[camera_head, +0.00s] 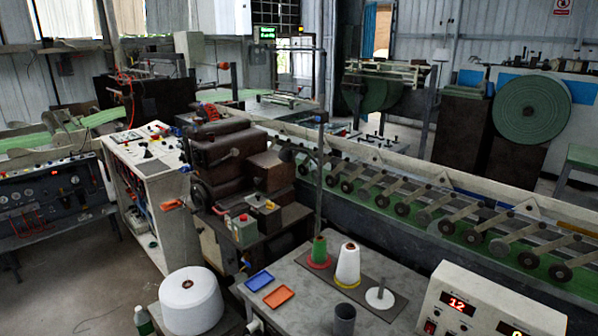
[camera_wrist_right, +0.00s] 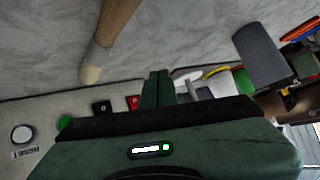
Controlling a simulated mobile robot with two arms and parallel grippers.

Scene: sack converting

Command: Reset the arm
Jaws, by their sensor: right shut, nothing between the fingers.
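My right gripper shows in the right wrist view, its dark green fingers (camera_wrist_right: 157,88) close together, shut and empty. The broad dark body of the gripper fills the bottom of that view. Neither of my arms nor grippers shows in the head view. My left gripper is in neither view.
A grey table holds a white cone (camera_head: 347,265), a green cone (camera_head: 319,250), a blue tray (camera_head: 259,280), an orange tray (camera_head: 279,296) and a grey cup (camera_head: 343,320). A control box (camera_head: 462,304) stands right. A brown rod (camera_wrist_right: 112,38) is near my right gripper.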

